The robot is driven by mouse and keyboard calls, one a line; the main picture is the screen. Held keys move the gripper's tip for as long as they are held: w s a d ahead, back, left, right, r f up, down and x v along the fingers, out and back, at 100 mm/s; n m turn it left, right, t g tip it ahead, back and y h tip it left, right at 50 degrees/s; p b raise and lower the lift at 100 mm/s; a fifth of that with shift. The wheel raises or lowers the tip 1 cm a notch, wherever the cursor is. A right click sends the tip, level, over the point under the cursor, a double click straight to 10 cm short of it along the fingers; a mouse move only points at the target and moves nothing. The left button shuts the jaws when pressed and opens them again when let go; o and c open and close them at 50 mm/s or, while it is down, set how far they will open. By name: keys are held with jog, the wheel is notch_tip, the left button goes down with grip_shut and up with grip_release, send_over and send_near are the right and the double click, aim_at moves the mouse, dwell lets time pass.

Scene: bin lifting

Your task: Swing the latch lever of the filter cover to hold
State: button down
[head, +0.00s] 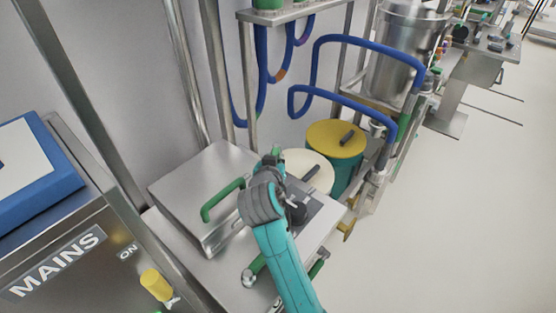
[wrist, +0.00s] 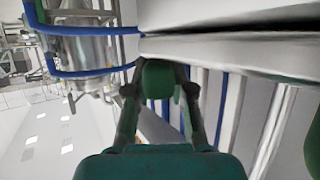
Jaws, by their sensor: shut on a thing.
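The filter cover (head: 190,180) is a flat steel lid with a green bar handle (head: 222,200) on its right part. In the wrist view the steel edge of the cover (wrist: 230,48) runs across the top right. My gripper (wrist: 158,88) has its fingers on both sides of a green block-shaped grip (wrist: 158,76), which looks like the end of the latch lever, close under the steel edge. In the head view my gripper (head: 275,160) is at the cover's far right edge, mostly hidden behind my teal and grey arm. The rest of the lever is hidden.
A white-lidded drum (head: 308,170) and a yellow-lidded drum (head: 335,140) stand just beyond my gripper. A control box marked MAINS (head: 60,265) with a yellow knob (head: 155,283) is at lower left. Open floor (head: 440,220) lies to the right.

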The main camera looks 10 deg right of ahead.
jog(key=shift+w+a+m+g+h, duration=0.1)
jog(key=shift+a+m+g+h, duration=0.2)
jog(key=shift+m+h, duration=0.15)
jog(key=c, duration=1)
grip_release()
jog(key=v, duration=1.2)
jog(key=shift+f, duration=0.1)
